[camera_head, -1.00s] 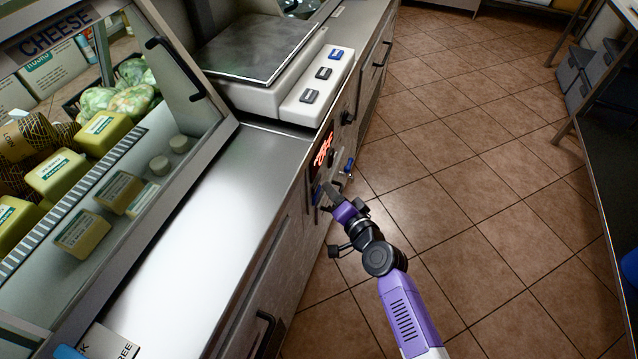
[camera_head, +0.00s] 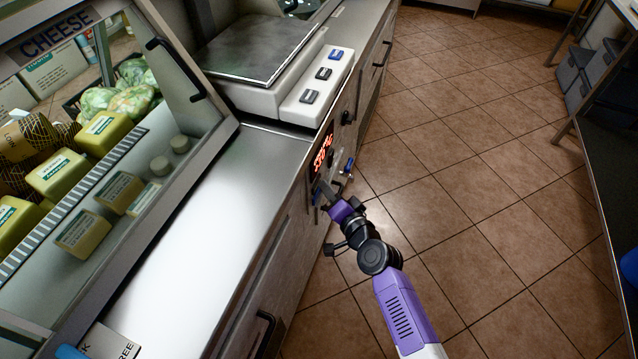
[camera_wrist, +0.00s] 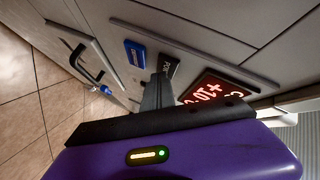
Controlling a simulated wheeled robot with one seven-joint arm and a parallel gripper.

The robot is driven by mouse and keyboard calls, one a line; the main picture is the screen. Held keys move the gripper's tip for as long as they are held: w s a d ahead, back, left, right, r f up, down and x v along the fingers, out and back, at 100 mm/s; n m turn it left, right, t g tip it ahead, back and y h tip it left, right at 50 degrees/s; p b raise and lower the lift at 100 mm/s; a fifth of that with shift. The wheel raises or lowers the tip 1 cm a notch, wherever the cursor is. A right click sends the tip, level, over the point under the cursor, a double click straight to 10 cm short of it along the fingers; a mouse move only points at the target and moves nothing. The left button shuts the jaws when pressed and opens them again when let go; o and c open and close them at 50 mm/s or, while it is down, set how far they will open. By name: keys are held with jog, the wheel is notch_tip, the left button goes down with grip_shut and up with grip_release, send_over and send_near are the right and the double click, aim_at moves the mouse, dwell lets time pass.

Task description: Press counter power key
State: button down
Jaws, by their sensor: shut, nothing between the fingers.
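The counter's front panel carries a dark key (camera_wrist: 169,66) with partly hidden white lettering that seems to begin "PO". A blue key (camera_wrist: 135,53) sits beside it. A red-lit display (camera_wrist: 207,90) is on the other side; it also shows in the head view (camera_head: 322,154). My gripper (camera_wrist: 160,76) is shut and empty, its tips at the dark key and covering part of it. I cannot tell whether they touch or press it. In the head view my gripper (camera_head: 323,190) is at the panel just below the display, hiding the keys.
A scale (camera_head: 262,50) with several keys stands on the steel counter (camera_head: 205,215), beside a glass cheese case (camera_head: 105,150). The tiled floor (camera_head: 480,200) to the right is clear.

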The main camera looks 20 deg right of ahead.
jog(key=shift+s+d, duration=0.1)
jog(key=shift+s+d+b, duration=0.2)
jog(key=shift+d+b, duration=0.1)
jog(key=s+d+b, duration=0.1)
jog(key=d, duration=0.1)
jog(key=s+d+b, duration=0.2)
jog(key=shift+s+d, duration=0.3)
jog(key=shift+d, duration=0.1)
dwell(0.6)
